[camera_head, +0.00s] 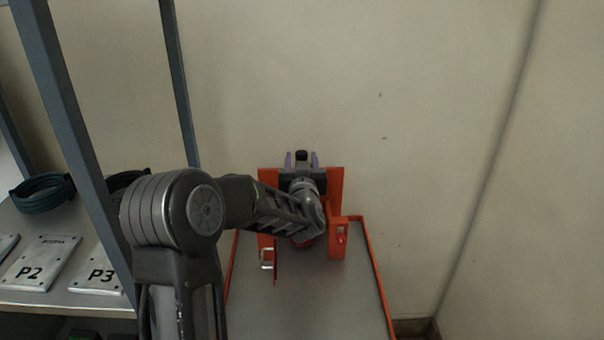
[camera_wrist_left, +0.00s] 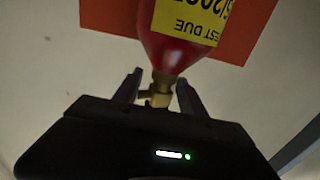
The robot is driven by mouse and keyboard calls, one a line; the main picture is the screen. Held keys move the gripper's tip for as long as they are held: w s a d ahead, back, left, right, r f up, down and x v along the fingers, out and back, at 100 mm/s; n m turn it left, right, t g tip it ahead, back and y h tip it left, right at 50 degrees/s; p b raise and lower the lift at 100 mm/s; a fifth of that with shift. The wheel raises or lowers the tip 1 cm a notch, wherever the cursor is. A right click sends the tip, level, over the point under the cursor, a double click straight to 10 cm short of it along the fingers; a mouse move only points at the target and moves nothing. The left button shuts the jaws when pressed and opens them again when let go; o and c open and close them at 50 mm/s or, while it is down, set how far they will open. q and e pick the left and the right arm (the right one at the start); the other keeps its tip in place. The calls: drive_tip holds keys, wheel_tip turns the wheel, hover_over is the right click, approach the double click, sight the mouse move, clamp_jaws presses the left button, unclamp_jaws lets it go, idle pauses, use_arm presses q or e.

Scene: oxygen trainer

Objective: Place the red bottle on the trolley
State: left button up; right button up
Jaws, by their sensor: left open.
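The orange trolley (camera_head: 336,200) stands by the wall, with a grey bed. The red bottle (camera_wrist_left: 170,52) with a yellow test label shows in the left wrist view, in front of an orange panel. Its brass valve (camera_wrist_left: 160,95) is between the fingers of my left gripper (camera_wrist_left: 159,80), which is open, with gaps at the sides. In the head view my left gripper (camera_head: 302,160) is over the trolley's upright frame. Only a little red (camera_head: 303,243) shows under my arm there; most of the bottle is hidden. My right gripper is not in view.
A metal shelf (camera_head: 65,298) with grey posts stands at the left, holding plates marked P2 (camera_head: 40,262) and P3 (camera_head: 98,272) and a dark coil (camera_head: 43,193). The trolley's front bed (camera_head: 320,300) is clear. A wall is close behind.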

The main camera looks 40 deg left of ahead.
use_arm(q)
drive_tip(key=b+v, duration=0.2)
drive_tip(key=v, duration=0.9)
drive_tip(key=shift+s+d, duration=0.15)
